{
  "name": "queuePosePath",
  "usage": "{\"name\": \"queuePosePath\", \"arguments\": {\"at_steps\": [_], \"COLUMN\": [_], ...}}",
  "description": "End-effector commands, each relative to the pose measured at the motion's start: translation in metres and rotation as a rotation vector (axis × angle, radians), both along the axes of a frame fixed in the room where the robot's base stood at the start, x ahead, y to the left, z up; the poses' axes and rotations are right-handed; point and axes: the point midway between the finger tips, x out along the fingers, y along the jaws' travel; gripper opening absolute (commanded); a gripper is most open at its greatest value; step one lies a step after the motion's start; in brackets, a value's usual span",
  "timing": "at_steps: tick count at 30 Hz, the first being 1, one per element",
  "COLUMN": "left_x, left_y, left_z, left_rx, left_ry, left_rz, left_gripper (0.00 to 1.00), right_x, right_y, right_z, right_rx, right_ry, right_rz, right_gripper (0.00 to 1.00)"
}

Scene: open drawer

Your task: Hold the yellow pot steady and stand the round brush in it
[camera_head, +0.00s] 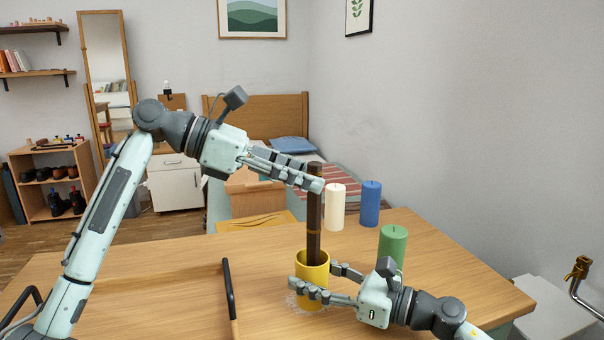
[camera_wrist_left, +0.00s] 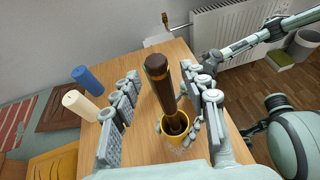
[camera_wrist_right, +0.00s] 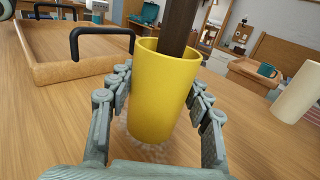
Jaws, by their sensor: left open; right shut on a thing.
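The yellow pot (camera_head: 313,268) stands upright on the table, and my right gripper (camera_head: 325,284) is shut around its sides. The pot also fills the middle of the right wrist view (camera_wrist_right: 160,92). The dark brown round brush (camera_head: 314,215) stands nearly upright in the pot, its handle end up and its lower end hidden inside. My left gripper (camera_head: 312,178) is open beside the top of the brush. In the left wrist view the brush (camera_wrist_left: 160,85) stands between the spread fingers, apart from them.
White (camera_head: 335,207), blue (camera_head: 371,204) and green (camera_head: 393,247) candles stand on the table behind and right of the pot. A wooden tray (camera_head: 150,275) with black handles lies at left, one handle (camera_head: 229,289) close to the pot.

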Motion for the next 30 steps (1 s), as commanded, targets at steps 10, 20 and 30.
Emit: {"name": "queuePosePath", "arguments": {"at_steps": [10,20,30], "left_x": [-0.004,-0.014,-0.018], "left_y": [0.027,0.089,0.110], "left_z": [0.011,0.037,0.046], "left_rx": [0.001,0.000,-0.001], "left_ry": [-0.001,-0.001,0.000], "left_rz": [0.003,0.004,0.000], "left_gripper": [0.44,0.44,0.44], "right_x": [0.000,0.000,0.000], "right_y": [0.000,0.000,0.000], "right_z": [0.000,0.000,0.000], "right_rx": [0.000,0.000,0.000], "right_ry": [0.000,0.000,0.000], "right_rz": [0.000,0.000,0.000], "right_gripper": [0.18,0.18,0.18]}}
